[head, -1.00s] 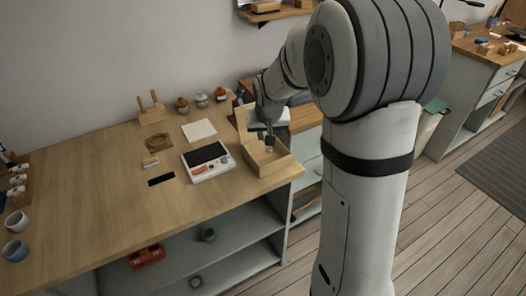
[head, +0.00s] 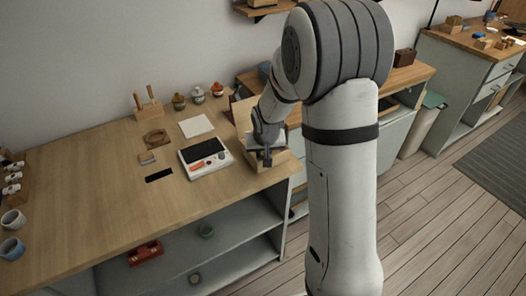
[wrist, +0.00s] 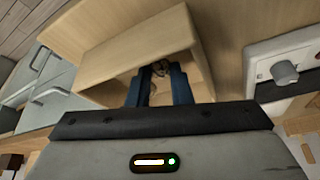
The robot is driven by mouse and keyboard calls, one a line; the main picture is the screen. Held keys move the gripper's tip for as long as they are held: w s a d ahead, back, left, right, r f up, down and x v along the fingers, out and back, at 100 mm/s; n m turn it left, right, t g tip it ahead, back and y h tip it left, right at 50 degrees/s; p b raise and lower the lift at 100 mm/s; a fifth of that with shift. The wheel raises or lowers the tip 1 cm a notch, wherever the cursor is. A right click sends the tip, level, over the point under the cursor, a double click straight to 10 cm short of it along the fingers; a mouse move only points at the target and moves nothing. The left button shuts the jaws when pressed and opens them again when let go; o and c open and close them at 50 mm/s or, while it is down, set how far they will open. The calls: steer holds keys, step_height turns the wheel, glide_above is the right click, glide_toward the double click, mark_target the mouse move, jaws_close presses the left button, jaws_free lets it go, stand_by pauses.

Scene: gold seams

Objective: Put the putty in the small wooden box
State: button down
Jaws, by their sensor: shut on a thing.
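In the wrist view, the two blue fingers of my gripper (wrist: 160,75) point into the box. They are shut on a small brownish lump, the putty (wrist: 159,68), mostly hidden between them. I cannot tell if it touches the box floor.
A white scale (head: 205,158) with a dark top sits just left of the box. A white tile (head: 196,125), a wooden ring (head: 155,138), a tool block (head: 148,110) and several small jars stand farther back. The bench's left middle is clear.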

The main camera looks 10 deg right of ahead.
steer(key=c, duration=1.6)
jaws_free()
steer(key=shift+f, duration=0.1)
steer(key=shift+r+p, duration=0.3)
steer(key=shift+r, duration=0.05)
steer(key=v, duration=1.1)
steer(key=shift+r, duration=0.1)
steer(key=s+r, duration=0.1)
steer(key=s, duration=0.6)
steer(key=s+r+g, duration=0.1)
steer(key=s, duration=0.7)
steer(key=s+d+r+n+g, duration=0.1)
steer(key=s+r, duration=0.1)
steer(key=s, duration=0.5)
steer(key=shift+s, duration=0.35)
